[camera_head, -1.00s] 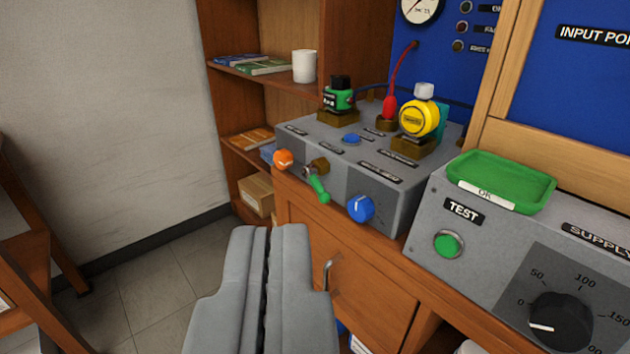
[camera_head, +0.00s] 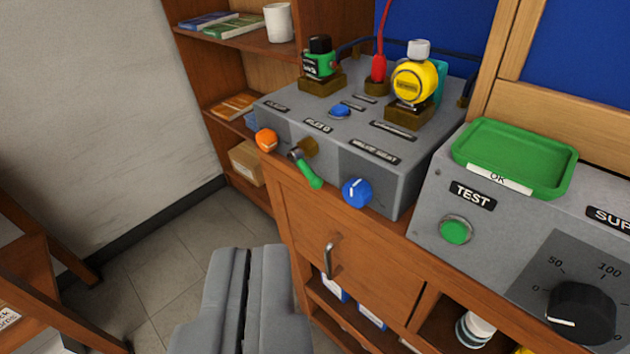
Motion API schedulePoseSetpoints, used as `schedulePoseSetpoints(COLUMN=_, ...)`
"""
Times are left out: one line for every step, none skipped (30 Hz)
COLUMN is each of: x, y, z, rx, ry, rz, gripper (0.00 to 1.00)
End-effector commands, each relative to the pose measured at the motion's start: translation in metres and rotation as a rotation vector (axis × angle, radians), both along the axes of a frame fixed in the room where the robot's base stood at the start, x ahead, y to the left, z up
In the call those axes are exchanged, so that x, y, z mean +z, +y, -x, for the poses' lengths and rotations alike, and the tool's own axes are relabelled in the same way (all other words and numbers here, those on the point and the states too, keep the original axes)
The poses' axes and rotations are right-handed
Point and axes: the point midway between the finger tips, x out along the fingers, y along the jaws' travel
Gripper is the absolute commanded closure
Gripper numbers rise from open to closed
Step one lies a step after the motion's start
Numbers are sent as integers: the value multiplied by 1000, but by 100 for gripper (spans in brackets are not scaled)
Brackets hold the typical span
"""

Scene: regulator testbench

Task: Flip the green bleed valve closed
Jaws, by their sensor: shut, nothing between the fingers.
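The green bleed valve lever (camera_head: 309,174) is on the front face of a grey test box (camera_head: 350,160). It slants down and to the right from a brass and metal fitting (camera_head: 303,150). An orange knob (camera_head: 266,140) is to its left and a blue knob (camera_head: 356,193) to its right. My gripper (camera_head: 250,252) is shut and empty, low in the picture. It is below and left of the lever, apart from it, in front of the wooden cabinet.
A second grey panel with a green TEST button (camera_head: 456,230), a black dial (camera_head: 581,312) and a green tray (camera_head: 514,158) stands at the right. A cabinet door handle (camera_head: 329,258) sticks out below the box. A wooden shelf edge (camera_head: 28,250) is at the left. The floor between is clear.

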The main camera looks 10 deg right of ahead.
Motion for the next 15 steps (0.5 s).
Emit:
schedulePoseSetpoints(x=0, y=-2, z=-11, rx=-9, ry=34, rz=-17, gripper=100)
schedulePoseSetpoints(x=1, y=-3, z=-16, rx=-16, ry=54, rz=-30, gripper=100)
schedulePoseSetpoints(x=1, y=-5, z=-24, rx=-23, ry=82, rz=-45, gripper=100)
schedulePoseSetpoints(x=1, y=-6, z=-29, rx=-29, ry=102, rz=-58, gripper=100)
schedulePoseSetpoints(x=0, y=-7, z=-34, rx=-36, ry=123, rz=-70, gripper=100)
schedulePoseSetpoints(x=1, y=-8, z=-41, rx=-45, ry=150, rz=-86, gripper=100)
schedulePoseSetpoints(x=0, y=-9, z=-47, rx=-51, ry=172, rz=-98, gripper=100)
schedulePoseSetpoints(x=0, y=-10, z=-52, rx=-58, ry=190, rz=-109, gripper=100)
schedulePoseSetpoints(x=-1, y=-12, z=-59, rx=-68, ry=219, rz=-126, gripper=100)
schedulePoseSetpoints(x=-1, y=-13, z=-64, rx=-75, ry=239, rz=-138, gripper=100)
schedulePoseSetpoints(x=-2, y=-14, z=-69, rx=-82, ry=259, rz=-149, gripper=100)
schedulePoseSetpoints(x=-2, y=-16, z=-76, rx=-93, ry=285, rz=-165, gripper=100)
schedulePoseSetpoints(x=-3, y=-18, z=-81, rx=-102, ry=307, rz=-177, gripper=100)
schedulePoseSetpoints(x=-4, y=-19, z=-86, rx=-111, ry=326, rz=-188, gripper=100)
schedulePoseSetpoints(x=-5, y=-21, z=-93, rx=-123, ry=353, rz=-204, gripper=100)
